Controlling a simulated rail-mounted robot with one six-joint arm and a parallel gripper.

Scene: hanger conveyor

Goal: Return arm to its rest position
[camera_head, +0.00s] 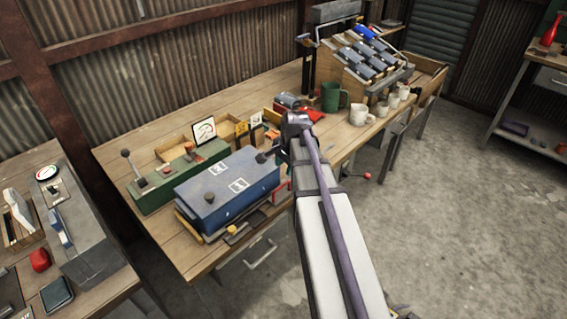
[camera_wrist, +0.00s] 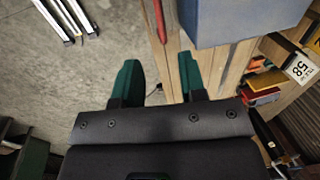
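In the wrist view my gripper (camera_wrist: 158,78) has two green fingers held apart. No object is between them; the wooden bench edge and the concrete floor show behind the gap. The fingers are not clear in the head view. The blue box also shows at the top of the wrist view (camera_wrist: 240,18), close beyond the fingers.
The wooden bench (camera_head: 120,152) holds a green control box (camera_head: 150,198), a green mug (camera_head: 331,97), white mugs (camera_head: 362,115) and a rack (camera_head: 370,60). A red-knobbed lever (camera_head: 366,176) juts from the bench front. Open floor (camera_head: 470,200) lies to the right.

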